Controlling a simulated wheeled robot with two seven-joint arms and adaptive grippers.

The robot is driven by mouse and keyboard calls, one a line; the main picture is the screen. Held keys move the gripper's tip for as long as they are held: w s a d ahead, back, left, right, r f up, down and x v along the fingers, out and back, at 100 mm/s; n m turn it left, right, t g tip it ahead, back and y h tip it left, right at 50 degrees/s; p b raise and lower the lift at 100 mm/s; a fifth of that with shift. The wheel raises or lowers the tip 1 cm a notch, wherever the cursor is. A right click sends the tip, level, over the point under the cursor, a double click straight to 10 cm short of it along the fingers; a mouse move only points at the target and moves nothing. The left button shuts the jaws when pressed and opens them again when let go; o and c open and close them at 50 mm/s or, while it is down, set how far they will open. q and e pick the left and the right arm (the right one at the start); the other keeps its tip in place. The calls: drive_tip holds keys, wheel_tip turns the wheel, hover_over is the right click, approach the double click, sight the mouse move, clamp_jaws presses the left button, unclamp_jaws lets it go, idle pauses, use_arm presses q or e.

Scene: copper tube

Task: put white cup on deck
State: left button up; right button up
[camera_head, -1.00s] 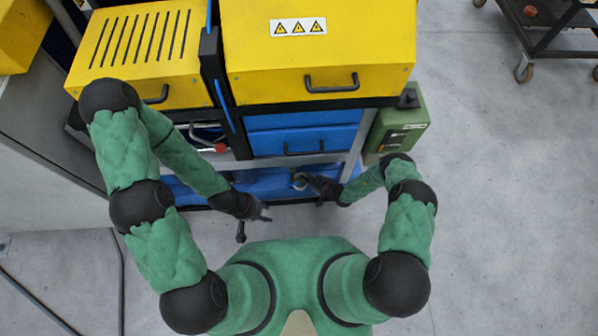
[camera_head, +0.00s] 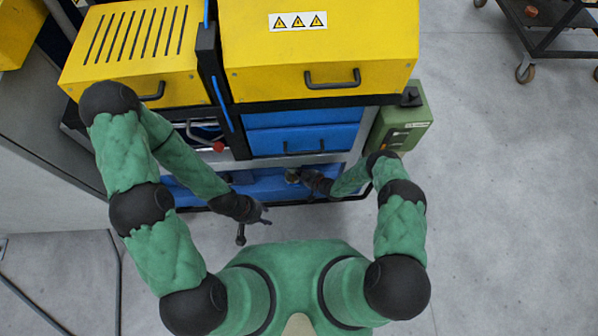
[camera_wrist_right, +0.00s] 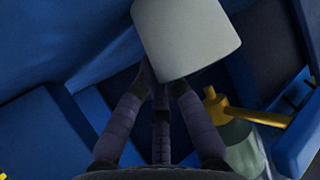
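The white cup (camera_wrist_right: 187,38) fills the top middle of the right wrist view, tilted. My right gripper (camera_wrist_right: 163,82) has its fingers converging on the cup's lower end, and their tips are hidden behind it. It appears shut on the cup. In the head view my right gripper (camera_head: 303,177) is over the blue lower part of the machine (camera_head: 265,186), and a small pale shape, likely the cup (camera_head: 292,175), shows at its tips. My left gripper (camera_head: 265,214) is in front of the machine, its fingers apart and empty. I cannot tell which surface is the deck.
In the right wrist view a yellow fitting (camera_wrist_right: 216,104) and a clear greenish cylinder (camera_wrist_right: 243,155) are close on the right. Blue walls surround the gripper. A green box (camera_head: 400,125) is on the machine's right side. A dark cart (camera_head: 545,35) stands far right.

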drive_tip(key=o, duration=0.4)
